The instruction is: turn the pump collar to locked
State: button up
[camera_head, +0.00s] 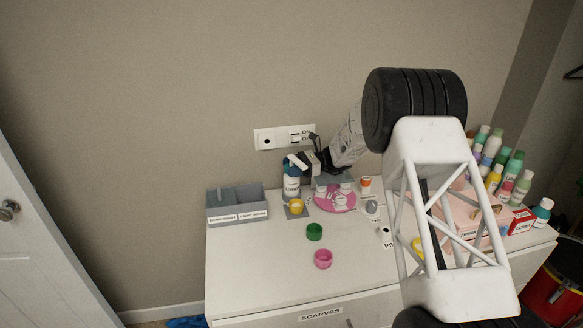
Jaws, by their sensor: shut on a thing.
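The pump bottle (291,186) stands upright near the back of the white dresser top, by the wall. It has a white labelled body, a dark blue top part and a white pump head (296,161). My arm reaches down from the right, and my gripper (304,163) is at the bottle's top, shut on the pump collar (291,170). The fingers and the collar are small and partly hidden here, so the collar's lock marks and its turn cannot be read.
A grey divided bin (237,219) stands left of the bottle. Several bottles crowd the far right.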

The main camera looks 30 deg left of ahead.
jog(key=shift+n+g+h, duration=0.3)
jog(key=shift+h, duration=0.1)
jog(key=o, duration=1.3)
jog(key=shift+m+t+y, duration=0.4)
jog(key=shift+y, duration=0.1)
